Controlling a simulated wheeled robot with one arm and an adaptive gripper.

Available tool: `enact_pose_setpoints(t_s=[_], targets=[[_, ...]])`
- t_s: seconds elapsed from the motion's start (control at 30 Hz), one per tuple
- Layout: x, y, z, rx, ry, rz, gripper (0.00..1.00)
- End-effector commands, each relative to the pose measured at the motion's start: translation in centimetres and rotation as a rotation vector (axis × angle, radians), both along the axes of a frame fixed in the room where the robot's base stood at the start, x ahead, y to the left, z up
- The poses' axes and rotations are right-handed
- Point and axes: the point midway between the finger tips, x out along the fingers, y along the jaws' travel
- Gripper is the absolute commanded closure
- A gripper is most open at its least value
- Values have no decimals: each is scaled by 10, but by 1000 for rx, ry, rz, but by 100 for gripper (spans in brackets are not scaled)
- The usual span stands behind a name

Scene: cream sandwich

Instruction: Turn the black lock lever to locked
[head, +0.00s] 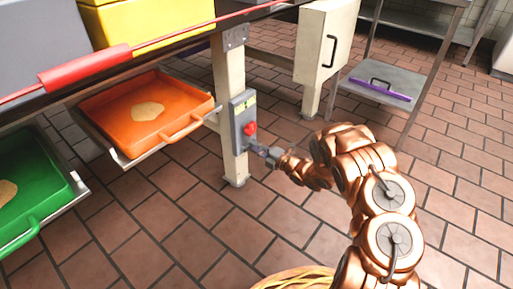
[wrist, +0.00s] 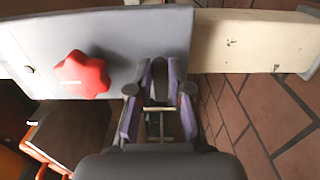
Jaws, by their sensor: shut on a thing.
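A grey lock box (head: 243,117) with a red star-shaped knob (head: 249,128) is fixed to a cream post. In the wrist view the box (wrist: 130,35) fills the top and the red knob (wrist: 82,75) lies left of the fingers. My gripper (head: 268,152) is at the lower end of the box, below the knob. In the wrist view my gripper (wrist: 160,82) has its purple-padded fingers around a small dark piece, the black lock lever (wrist: 158,84), at the box's edge. The fingers and shade hide most of the lever, so its exact angle cannot be told.
An orange tray (head: 190,103) and a green tray (head: 62,190) sit on slides left of the post (head: 228,70). A red bar (head: 85,67) runs above them. A cream cabinet (head: 318,45) and shelf rack (head: 405,82) stand behind. The tiled floor at right is clear.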

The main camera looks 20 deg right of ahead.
Motion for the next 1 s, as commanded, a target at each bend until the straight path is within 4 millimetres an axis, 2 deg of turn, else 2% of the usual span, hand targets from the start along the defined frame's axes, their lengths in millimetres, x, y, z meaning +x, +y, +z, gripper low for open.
enact_pose_setpoints(t_s=[0.23, 0.27, 0.5, 0.83, 1.0], targets=[[1, 0, 1, 0, -4, 0, 100], [1, 0, 1, 0, -4, 0, 79], [0, 0, 1, 1, -2, 0, 56], [-2, -2, 0, 1, -1, 0, 56], [-16, -13, 0, -1, 1, -1, 56]])
